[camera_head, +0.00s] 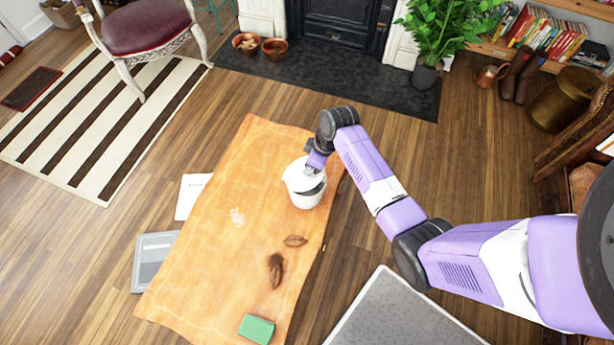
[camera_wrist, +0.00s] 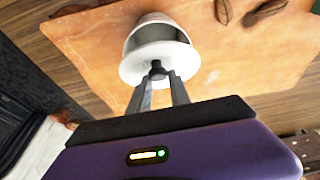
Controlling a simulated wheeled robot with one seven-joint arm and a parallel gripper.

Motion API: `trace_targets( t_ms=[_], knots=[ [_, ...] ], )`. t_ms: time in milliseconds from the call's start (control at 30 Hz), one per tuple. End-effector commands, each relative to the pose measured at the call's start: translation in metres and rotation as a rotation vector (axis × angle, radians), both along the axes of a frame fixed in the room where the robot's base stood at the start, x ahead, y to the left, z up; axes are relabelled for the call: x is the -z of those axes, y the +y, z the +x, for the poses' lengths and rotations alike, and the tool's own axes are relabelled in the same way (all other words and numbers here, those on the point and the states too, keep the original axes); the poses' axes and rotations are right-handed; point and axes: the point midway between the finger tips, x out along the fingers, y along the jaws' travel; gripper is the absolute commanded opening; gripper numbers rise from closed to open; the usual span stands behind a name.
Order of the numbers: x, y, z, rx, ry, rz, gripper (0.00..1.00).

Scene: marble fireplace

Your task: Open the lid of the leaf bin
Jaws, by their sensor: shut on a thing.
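The leaf bin (camera_head: 308,201) is a small white round bin on the orange cloth, near its upper right part. Its white lid (camera_head: 294,178) is tilted, with a dark gap between lid and bin on the right side. My gripper (camera_head: 309,171) is above the bin. In the wrist view, my gripper (camera_wrist: 157,74) is shut on the small dark knob (camera_wrist: 157,65) of the lid (camera_wrist: 137,68). The bin (camera_wrist: 152,19) shows behind the lid there, with a dark opening between them. Most of the bin's inside is hidden.
A grey mat (camera_head: 395,315) lies at lower right.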

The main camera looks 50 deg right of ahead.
Motion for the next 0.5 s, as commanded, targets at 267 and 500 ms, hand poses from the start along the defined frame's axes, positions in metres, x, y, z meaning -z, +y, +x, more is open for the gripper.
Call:
trace_targets(
  t_ms=[267,500],
  knots=[
    [-0.001,0.000,0.001,0.000,0.002,-0.002,0.10],
    [-0.010,0.003,0.008,-0.003,0.053,-0.019,0.11]
  ],
)
